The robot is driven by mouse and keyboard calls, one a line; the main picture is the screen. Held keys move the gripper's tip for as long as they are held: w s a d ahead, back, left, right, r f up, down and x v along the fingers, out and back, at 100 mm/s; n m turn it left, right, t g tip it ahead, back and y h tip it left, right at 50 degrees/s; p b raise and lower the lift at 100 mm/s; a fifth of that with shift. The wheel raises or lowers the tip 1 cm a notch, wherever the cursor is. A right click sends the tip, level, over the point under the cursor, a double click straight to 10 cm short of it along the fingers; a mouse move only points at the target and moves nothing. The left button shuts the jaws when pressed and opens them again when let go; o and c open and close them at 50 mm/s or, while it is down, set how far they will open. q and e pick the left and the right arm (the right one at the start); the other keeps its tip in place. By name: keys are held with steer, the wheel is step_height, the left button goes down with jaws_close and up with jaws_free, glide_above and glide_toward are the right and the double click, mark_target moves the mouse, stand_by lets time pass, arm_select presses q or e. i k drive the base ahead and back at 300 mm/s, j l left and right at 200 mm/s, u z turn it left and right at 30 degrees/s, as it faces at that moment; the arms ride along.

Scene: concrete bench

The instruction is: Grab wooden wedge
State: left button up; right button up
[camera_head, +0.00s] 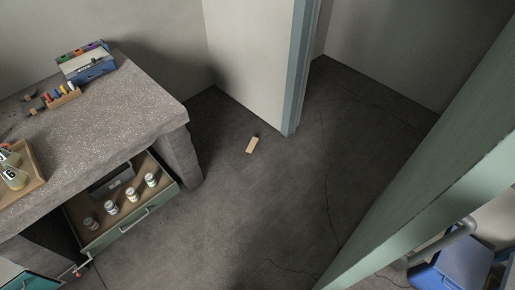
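A small light-brown wooden wedge (252,145) lies on the dark concrete floor in the head view, a little above the middle of the picture. It is near the lower edge of the pale door and apart from it. Its far end looks darker. Neither of my grippers shows in this view.
A concrete bench (110,125) stands at the left, with an open drawer (128,226) holding several small jars. A wooden tray (28,178) and a blue case (88,66) sit on top. A door (255,55) stands behind the wedge; a green panel (425,190) slants at right. The floor between is clear.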

mark_target(254, 141)
steer(key=i+j, duration=0.15)
steer(key=i+j+u, duration=0.1)
steer(key=i+j, duration=0.15)
steer(key=i, duration=0.3)
steer(key=i+j+u, duration=0.1)
steer(key=i, duration=0.4)
steer(key=j, duration=0.1)
